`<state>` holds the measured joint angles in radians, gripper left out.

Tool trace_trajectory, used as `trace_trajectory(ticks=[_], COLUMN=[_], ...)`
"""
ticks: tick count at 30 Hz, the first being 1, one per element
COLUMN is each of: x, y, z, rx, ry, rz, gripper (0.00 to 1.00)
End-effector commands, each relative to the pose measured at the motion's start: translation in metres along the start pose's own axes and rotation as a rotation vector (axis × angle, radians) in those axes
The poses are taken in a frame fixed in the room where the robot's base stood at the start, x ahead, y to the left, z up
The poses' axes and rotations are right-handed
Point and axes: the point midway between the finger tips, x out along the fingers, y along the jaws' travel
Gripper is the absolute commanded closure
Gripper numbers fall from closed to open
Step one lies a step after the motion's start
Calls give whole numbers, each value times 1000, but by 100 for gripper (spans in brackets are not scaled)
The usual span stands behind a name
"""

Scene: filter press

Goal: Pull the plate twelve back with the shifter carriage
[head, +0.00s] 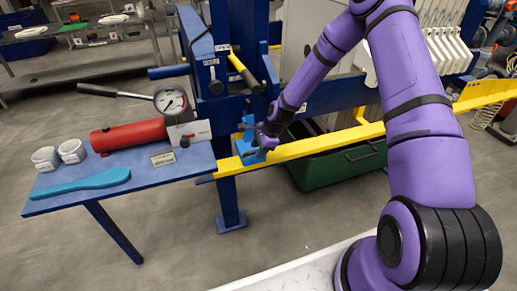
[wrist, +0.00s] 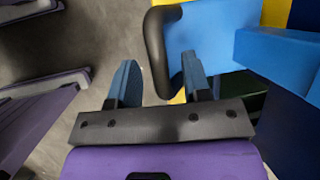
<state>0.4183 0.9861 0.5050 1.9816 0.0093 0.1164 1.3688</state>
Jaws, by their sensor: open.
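The shifter carriage (head: 246,146) is a small bright blue block on the yellow rail (head: 330,140). In the wrist view, the carriage (wrist: 207,35) fills the upper right, with a black bent handle (wrist: 156,52) on its left side. My gripper (head: 262,140) is at the carriage. Its blue fingers are apart in the wrist view (wrist: 161,80); the lower handle shows between them, nearer the right finger. I cannot tell whether they touch it. White filter plates (head: 452,50) hang in the press behind my arm. I cannot tell which is plate twelve.
A blue side table (head: 150,175) left of the carriage holds a red cylinder with a gauge (head: 170,100), white cups (head: 72,151) and a blue paddle (head: 80,184). A green bin (head: 345,165) stands below the rail. A blue press post (head: 229,190) is close by.

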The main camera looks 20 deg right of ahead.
Motion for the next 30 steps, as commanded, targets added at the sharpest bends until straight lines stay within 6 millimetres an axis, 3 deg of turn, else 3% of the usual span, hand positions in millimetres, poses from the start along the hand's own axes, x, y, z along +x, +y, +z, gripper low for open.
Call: trace_trajectory(ticks=[4, 10, 20, 26, 30], x=[0, 0, -3, -17, -33], y=[0, 0, 0, 0, 1], z=[0, 0, -7, -40, -79], rx=[0, 0, 3, 6, 7], ry=[0, 0, 0, 1, 2], rz=[0, 0, 0, -2, -3], gripper=[56, 99, 100, 100, 100])
